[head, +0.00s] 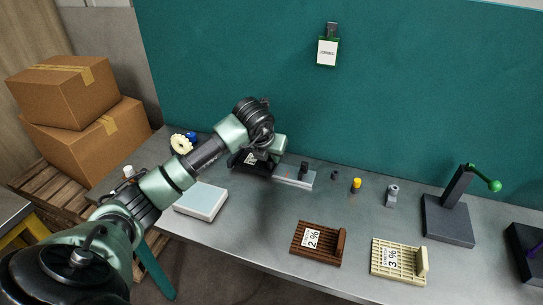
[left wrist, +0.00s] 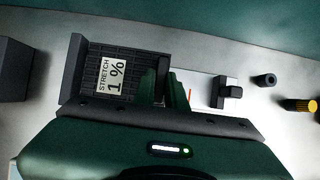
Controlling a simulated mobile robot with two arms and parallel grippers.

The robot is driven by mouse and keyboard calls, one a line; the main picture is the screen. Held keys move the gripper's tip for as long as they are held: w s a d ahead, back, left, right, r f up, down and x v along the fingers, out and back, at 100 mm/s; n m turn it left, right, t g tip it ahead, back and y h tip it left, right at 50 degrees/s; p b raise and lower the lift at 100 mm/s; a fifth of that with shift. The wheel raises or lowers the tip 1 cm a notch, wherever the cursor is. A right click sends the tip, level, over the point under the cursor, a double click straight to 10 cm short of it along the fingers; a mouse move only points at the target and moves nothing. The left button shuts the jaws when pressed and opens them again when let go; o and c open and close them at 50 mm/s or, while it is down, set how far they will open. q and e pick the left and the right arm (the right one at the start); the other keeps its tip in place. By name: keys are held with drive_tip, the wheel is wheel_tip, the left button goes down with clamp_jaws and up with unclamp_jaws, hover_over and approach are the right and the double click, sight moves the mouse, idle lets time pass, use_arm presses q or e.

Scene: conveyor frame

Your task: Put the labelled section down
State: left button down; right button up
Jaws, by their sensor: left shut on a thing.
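A black slatted section with a white label reading "STRETCH 1 %" (left wrist: 138,62) is at my left gripper (left wrist: 163,87). The green fingers are shut on its right-hand wall in the left wrist view. In the head view the black section (head: 240,163) is at the back left of the grey table, partly hidden by my left gripper (head: 266,157). I cannot tell whether its underside touches the table. A brown section labelled 2 % (head: 328,255) and a cream section labelled 3 % (head: 385,270) lie at the front. My right gripper is not in view.
A light metal plate with a dark block (head: 300,180) lies just right of the black section. A pale box (head: 201,202) sits in front. A yellow-topped peg (head: 356,185), a grey fitting (head: 391,196) and a green-knobbed lever stand (head: 447,225) are further right. The middle front is clear.

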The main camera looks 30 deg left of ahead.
use_arm(q)
drive_tip(key=c, duration=1.5)
unclamp_jaws()
drive_tip(key=shift+o, duration=0.2)
drive_tip(key=v, duration=1.2)
